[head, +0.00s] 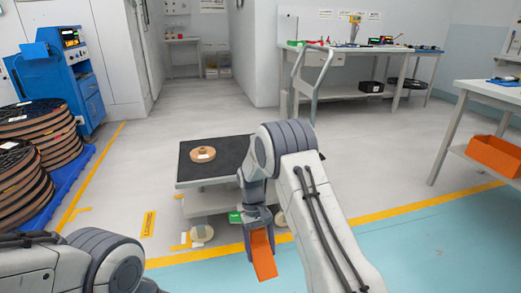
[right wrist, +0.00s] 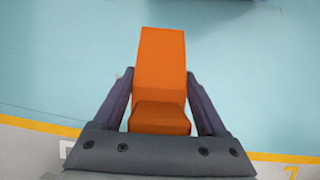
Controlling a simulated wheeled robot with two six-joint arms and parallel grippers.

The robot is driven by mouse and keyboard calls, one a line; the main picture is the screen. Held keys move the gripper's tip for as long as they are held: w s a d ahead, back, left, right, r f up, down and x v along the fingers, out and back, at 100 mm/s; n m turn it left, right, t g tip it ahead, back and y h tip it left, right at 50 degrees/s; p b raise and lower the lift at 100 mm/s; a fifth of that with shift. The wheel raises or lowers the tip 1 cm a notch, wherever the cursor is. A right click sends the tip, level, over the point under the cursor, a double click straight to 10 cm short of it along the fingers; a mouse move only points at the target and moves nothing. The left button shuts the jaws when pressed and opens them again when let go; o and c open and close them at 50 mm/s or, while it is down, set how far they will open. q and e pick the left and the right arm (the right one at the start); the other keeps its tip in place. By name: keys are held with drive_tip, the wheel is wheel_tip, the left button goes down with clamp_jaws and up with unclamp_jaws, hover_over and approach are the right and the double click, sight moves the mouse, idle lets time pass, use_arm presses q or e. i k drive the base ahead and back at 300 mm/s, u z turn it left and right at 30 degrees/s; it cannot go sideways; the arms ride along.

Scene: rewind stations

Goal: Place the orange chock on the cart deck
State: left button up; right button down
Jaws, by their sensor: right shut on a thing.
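The orange chock (head: 263,257) is held in my right gripper (head: 258,229), which points down in front of the cart. In the right wrist view the chock (right wrist: 160,80) sits between the two dark fingers of the right gripper (right wrist: 160,107), over the blue floor. The cart has a dark deck (head: 226,165) with a light edge. A round tan reel with a white label (head: 203,154) lies on the deck. My right arm covers the deck's right part. My left arm shows at the bottom left, but its gripper is out of view.
A blue machine (head: 62,75) and stacked reels (head: 45,130) on a blue pallet stand at left. Workbenches stand at the back and right, with an orange bin (head: 495,155) on the right one's shelf. A yellow line (head: 400,208) crosses the floor. Floor left of the cart is mostly clear.

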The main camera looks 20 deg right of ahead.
sight(243, 158)
drive_tip(key=z, duration=0.5)
drive_tip(key=i, duration=1.2)
drive_tip(key=u, duration=0.3)
